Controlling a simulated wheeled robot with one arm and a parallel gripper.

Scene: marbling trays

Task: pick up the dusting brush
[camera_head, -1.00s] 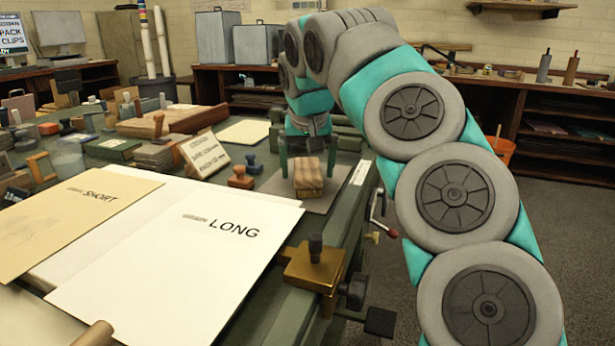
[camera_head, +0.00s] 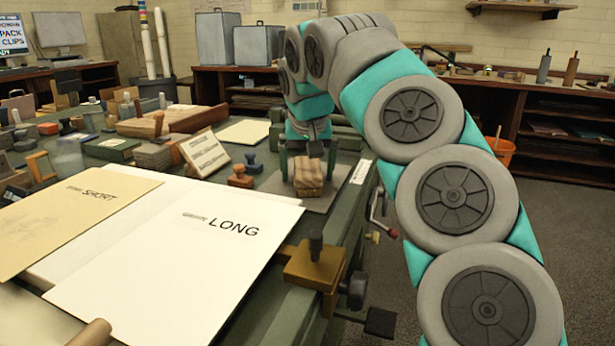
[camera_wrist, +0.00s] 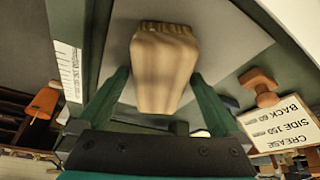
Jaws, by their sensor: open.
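The likely dusting brush is a tan, blocky thing (camera_head: 308,178) with a ridged end. It is on a grey sheet (camera_head: 327,203) near the right edge of the bench. In the wrist view the brush (camera_wrist: 165,62) shows pale wood-coloured sides and lies between my two fingers. My gripper (camera_wrist: 158,82) is open, with one green finger on each side of the brush and a visible gap. In the head view my gripper (camera_head: 308,166) is over the brush from behind. The brush's far side is hidden.
An orange-brown stamp (camera_head: 240,177) and a propped card (camera_head: 205,153) stand left of the brush. Large paper sheets (camera_head: 160,260) cover the near bench. A brass clamp (camera_head: 313,268) is on the front edge. An orange bucket (camera_head: 502,150) stands beyond the bench.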

